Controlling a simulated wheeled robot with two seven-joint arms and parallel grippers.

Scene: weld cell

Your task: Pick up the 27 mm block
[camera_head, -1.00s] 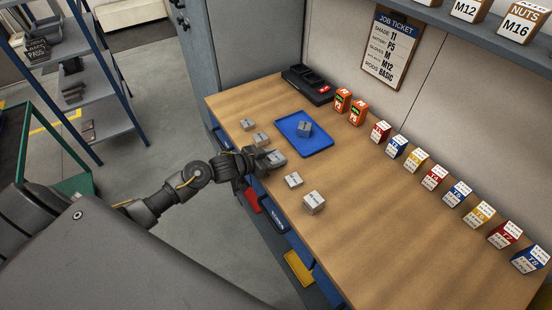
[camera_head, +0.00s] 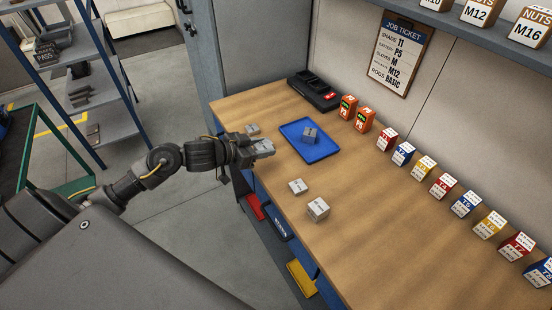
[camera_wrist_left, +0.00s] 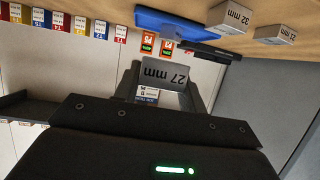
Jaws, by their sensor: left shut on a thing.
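The 27 mm block (camera_wrist_left: 166,75) is a grey block with its label upside down in the left wrist view. It sits between the fingers of my left gripper (camera_head: 264,148), which is shut on it. In the head view the gripper is at the left edge of the workbench, and the block is hard to tell from the fingers. The left wrist view also shows the 32 mm block (camera_wrist_left: 230,17) and a smaller block (camera_wrist_left: 275,34), apparently marked 21 mm, on the bench. My right gripper is not in view.
A blue tray (camera_head: 322,152) holds a grey block (camera_head: 310,134). Other grey blocks stand on the bench (camera_head: 400,225), one behind my gripper (camera_head: 252,129) and two nearer (camera_head: 298,186) (camera_head: 318,209). Orange battery boxes (camera_head: 365,120) and coloured boxes line the wall.

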